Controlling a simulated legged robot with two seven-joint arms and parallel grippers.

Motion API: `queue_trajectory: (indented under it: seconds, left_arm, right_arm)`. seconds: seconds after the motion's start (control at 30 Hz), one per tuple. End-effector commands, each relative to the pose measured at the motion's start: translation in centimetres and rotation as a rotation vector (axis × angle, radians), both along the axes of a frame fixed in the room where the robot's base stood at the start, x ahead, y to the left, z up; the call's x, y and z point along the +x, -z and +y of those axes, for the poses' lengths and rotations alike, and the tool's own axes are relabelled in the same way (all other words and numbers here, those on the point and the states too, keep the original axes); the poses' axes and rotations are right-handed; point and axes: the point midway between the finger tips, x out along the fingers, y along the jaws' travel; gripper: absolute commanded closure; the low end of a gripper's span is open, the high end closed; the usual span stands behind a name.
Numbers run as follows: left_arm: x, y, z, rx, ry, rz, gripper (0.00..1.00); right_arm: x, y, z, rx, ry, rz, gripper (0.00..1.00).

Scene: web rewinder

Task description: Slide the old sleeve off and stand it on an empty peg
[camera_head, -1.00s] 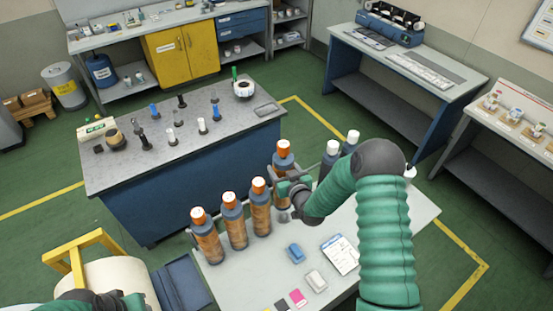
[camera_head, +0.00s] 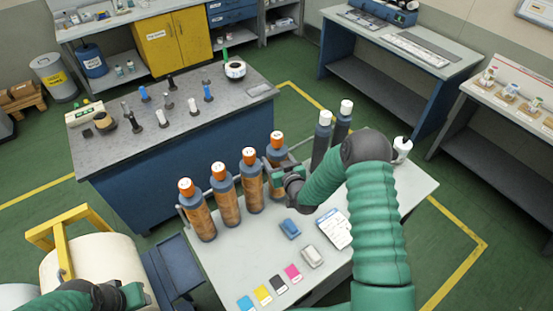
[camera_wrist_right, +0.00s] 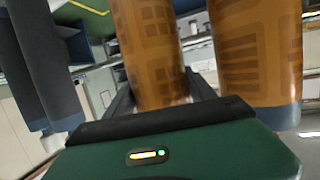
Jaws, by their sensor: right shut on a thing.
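My right gripper (camera_head: 275,174) is shut on the rightmost of the orange-brown patterned sleeves (camera_head: 277,152), which has dark ends and an orange-and-white top. In the right wrist view, its fingers stand either side of the held sleeve (camera_wrist_right: 150,45), with a neighbouring sleeve (camera_wrist_right: 252,50) close on the right. Two dark cylinders (camera_head: 321,142) with white tops stand farther right. I cannot tell any empty peg. My left gripper (camera_head: 125,297) is low at the left, its jaws unclear.
The white table (camera_head: 235,265) carries a blue block (camera_head: 290,228), a grey block (camera_head: 312,256), a sheet (camera_head: 335,228) and several colour cards. A large pale roll (camera_head: 100,270) with a yellow frame is at left. A grey-topped bench (camera_head: 180,140) with small upright pegs stands behind.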

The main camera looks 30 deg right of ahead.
Motion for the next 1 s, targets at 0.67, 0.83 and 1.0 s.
queue_trajectory:
  seconds: [0.67, 0.83, 1.0]
  left_arm:
    - [0.0, -0.1, 0.0, 0.0, 0.0, 0.0, 0.64]
    - [0.0, -0.1, 0.0, 0.0, 0.0, -0.001, 0.64]
    - [0.0, 0.4, 0.0, 0.0, 0.0, -0.001, 0.64]
  right_arm:
    - [0.0, -0.1, 0.0, 0.0, 0.0, -0.001, 0.11]
    - [0.0, 0.0, 0.0, 0.0, 0.0, 0.002, 0.11]
    - [-1.1, -0.2, 0.1, -0.001, -0.001, 0.001, 0.11]
